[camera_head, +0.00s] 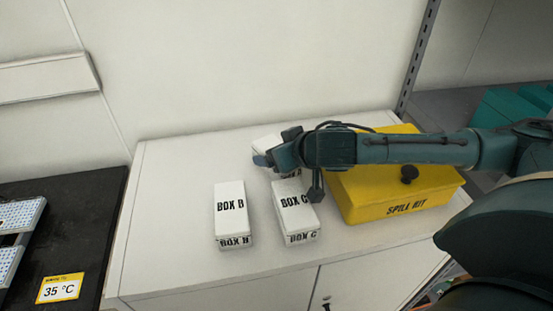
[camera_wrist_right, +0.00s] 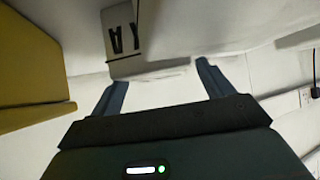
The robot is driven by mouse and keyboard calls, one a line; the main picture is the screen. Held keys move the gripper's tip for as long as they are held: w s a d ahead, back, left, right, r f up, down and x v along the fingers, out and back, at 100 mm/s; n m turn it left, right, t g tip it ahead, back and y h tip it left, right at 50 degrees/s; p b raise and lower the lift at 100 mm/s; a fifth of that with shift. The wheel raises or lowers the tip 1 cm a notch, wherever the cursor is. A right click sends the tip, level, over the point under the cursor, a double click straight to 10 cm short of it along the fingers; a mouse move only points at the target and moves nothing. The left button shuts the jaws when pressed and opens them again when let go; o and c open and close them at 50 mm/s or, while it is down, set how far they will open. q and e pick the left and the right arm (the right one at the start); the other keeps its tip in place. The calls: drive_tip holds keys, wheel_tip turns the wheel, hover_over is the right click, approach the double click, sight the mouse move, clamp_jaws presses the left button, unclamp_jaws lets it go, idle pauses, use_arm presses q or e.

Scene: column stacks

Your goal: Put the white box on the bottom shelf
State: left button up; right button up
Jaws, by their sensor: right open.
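Three white boxes are on the white cabinet top. BOX B (camera_head: 230,207) and BOX C (camera_head: 296,205) stand side by side, apart. A third white box (camera_head: 265,143) is behind them, mostly hidden by my right gripper (camera_head: 268,160). In the right wrist view a white box (camera_wrist_right: 124,38) with a dark letter A lies just beyond the open fingers of my right gripper (camera_wrist_right: 160,80), nothing held. I cannot tell whether the fingers touch it. My left gripper is not in view. I cannot tell which shelf is the bottom one.
A yellow spill kit (camera_head: 390,190) sits under my right forearm, close to BOX C. A perforated shelf post (camera_head: 416,60) rises behind it. Teal boxes (camera_head: 505,108) are at the far right.

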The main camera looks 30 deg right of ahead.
drive_tip(key=shift+c, duration=0.2)
drive_tip(key=c, duration=1.2)
